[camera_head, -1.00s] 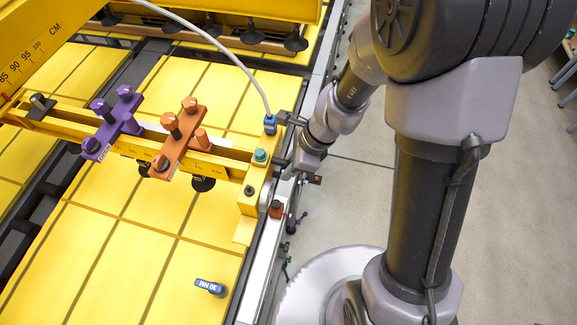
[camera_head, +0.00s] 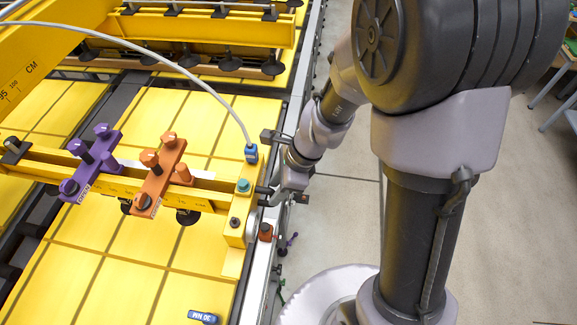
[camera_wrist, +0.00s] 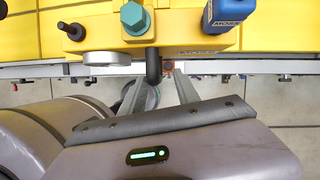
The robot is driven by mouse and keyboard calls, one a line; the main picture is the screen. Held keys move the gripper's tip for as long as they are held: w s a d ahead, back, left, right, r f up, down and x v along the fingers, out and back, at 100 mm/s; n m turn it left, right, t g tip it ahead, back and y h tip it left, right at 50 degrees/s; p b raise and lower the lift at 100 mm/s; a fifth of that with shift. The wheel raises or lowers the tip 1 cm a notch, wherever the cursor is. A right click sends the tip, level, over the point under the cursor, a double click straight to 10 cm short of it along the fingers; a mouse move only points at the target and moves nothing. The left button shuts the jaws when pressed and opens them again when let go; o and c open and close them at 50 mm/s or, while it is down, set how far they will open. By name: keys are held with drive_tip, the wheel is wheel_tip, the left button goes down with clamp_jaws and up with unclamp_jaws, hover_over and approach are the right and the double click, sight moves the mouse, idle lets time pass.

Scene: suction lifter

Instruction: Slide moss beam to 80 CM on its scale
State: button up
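The moss beam is a yellow cross beam (camera_head: 120,188) lying across the yellow panels. A blue plug at its right end (camera_head: 251,153) shows a MOSS label in the wrist view (camera_wrist: 228,14). In the head view my gripper (camera_head: 282,184) is at the beam's right end.
Purple (camera_head: 90,160) and orange (camera_head: 160,173) clamp carriages with suction cups sit on the beam. Another yellow beam with cups (camera_head: 190,45) lies farther back. A metal rail (camera_head: 262,262) runs along the panel edge.

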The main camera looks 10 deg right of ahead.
drive_tip(key=p+v, duration=0.1)
drive_tip(key=v, duration=1.4)
drive_tip(key=shift+f, duration=0.1)
drive_tip(key=s+f+n+t+b, duration=0.1)
drive_tip(key=s+f+n+b, duration=0.2)
drive_tip(key=f+b, duration=0.6)
drive_tip(key=s+f+n+t+h+b, duration=0.1)
drive_tip(key=s+f+n+b, duration=0.3)
drive_tip(key=b, duration=1.3)
drive_tip(key=s+f+n+t+h+b, duration=0.1)
drive_tip(key=s+f+n+t+b, duration=0.2)
drive_tip(key=f+n+b, duration=0.5)
wheel_tip(320, 180, down, 8)
drive_tip(key=s+b, duration=0.1)
drive_tip(key=b, duration=0.3)
drive_tip(key=shift+s+f+b, duration=0.2)
drive_tip(key=shift+f+b, duration=0.05)
drive_tip(key=shift+b, duration=0.15)
drive_tip(key=shift+a, duration=0.1)
